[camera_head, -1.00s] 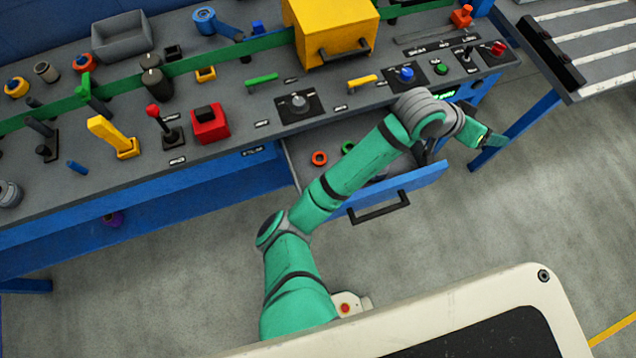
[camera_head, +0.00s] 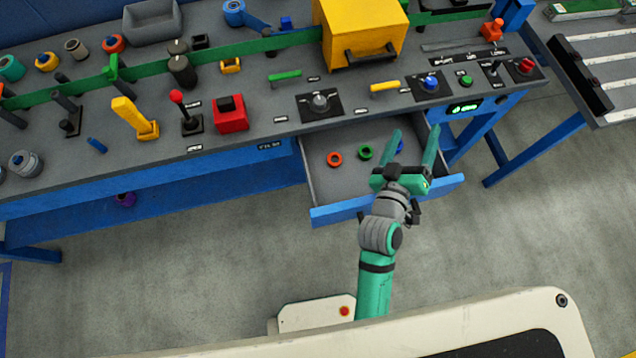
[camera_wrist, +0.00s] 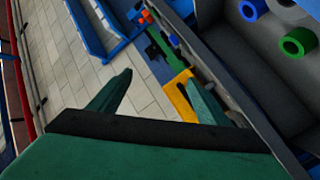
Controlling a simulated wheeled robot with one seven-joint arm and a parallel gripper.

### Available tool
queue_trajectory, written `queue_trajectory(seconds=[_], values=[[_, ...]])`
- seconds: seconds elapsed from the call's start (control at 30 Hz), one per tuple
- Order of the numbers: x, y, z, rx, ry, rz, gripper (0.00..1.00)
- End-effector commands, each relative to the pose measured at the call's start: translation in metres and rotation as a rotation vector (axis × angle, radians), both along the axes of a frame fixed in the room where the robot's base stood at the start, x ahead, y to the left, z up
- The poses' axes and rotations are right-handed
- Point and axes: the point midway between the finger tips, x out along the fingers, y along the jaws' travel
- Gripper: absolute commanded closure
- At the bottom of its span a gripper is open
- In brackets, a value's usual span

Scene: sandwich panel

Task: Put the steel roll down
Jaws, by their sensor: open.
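My gripper (camera_head: 412,148) is open over the right part of the open drawer (camera_head: 330,190), with its fingers pointing to the bench. In the wrist view its two fingers (camera_wrist: 155,95) stand apart with nothing held between them. A grey metallic roll (camera_head: 25,163) stands at the left of the bench, far from my gripper. A duller grey-brown roll (camera_head: 76,48) stands behind the green rail. I cannot tell for sure which of them is the steel roll.
The drawer holds a red ring (camera_head: 335,159), a green ring (camera_head: 365,153) and a blue ring, partly hidden by a finger. The bench (camera_head: 255,128) carries levers, knobs and a yellow box (camera_head: 360,30). A slatted table (camera_head: 610,75) stands at right. Grey floor is clear in front.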

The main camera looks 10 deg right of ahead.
Motion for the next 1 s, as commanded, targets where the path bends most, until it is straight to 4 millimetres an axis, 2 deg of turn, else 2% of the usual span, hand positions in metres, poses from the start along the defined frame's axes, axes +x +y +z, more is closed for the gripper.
queue_trajectory(seconds=[0.03, 0.2, 0.4, 0.6, 0.8, 1.0], values=[[-0.01, 0.018, -0.014, 0.017, 0.016, 0.05, 0.29], [-0.043, 0.085, -0.048, 0.114, 0.033, 0.213, 0.29], [-0.093, 0.156, -0.073, 0.272, 0.036, 0.349, 0.29], [-0.139, 0.209, -0.08, 0.428, 0.024, 0.418, 0.29], [-0.188, 0.255, -0.075, 0.606, -0.002, 0.446, 0.29], [-0.219, 0.282, -0.062, 0.734, -0.036, 0.44, 0.29]])
